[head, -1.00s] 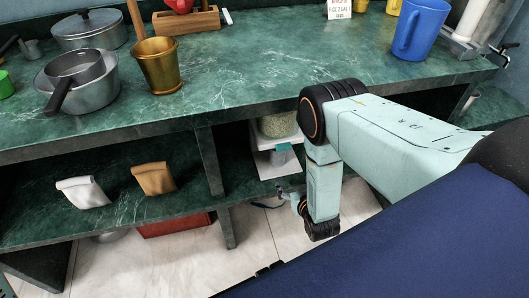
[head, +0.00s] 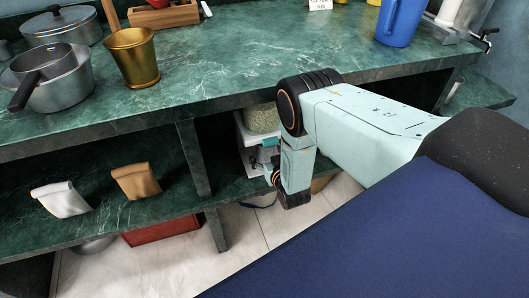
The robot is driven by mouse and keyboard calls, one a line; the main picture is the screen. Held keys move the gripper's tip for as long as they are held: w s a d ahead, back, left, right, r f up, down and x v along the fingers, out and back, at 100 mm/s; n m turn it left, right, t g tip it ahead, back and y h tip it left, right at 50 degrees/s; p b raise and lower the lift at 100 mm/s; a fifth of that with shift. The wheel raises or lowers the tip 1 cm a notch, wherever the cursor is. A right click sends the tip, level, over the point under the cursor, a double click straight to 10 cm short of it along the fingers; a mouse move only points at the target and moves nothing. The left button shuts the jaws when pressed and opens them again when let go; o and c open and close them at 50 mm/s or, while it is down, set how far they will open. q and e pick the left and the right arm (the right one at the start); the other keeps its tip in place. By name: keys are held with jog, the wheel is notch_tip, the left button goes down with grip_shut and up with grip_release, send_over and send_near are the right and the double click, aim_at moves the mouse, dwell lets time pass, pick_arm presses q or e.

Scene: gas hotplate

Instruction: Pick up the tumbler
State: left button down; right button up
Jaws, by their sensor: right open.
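A gold-coloured metal tumbler (head: 133,60), wider at its rim, stands upright on the green marble counter at the upper left of the head view. A wooden stick shows behind its rim. My right arm comes in from the right and bends down in front of the counter's front edge. My right gripper (head: 262,160) is small and partly hidden by my own wrist. It is open, below the counter top, in front of the lower shelf opening. It is well to the right of the tumbler and apart from it. My left gripper is out of view.
A grey pan (head: 47,80) with a smaller pot in it stands left of the tumbler, and a lidded pot (head: 62,24) behind. A wooden block (head: 165,15) is at the back. A blue jug (head: 400,22) stands far right. The counter's middle is clear. Folded bags (head: 136,181) lie on the shelf below.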

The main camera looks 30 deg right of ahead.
jog(key=shift+w, duration=0.25)
jog(key=shift+c, duration=0.3)
jog(key=c, duration=1.3)
jog(key=shift+o, duration=0.2)
jog(key=shift+r, duration=0.1)
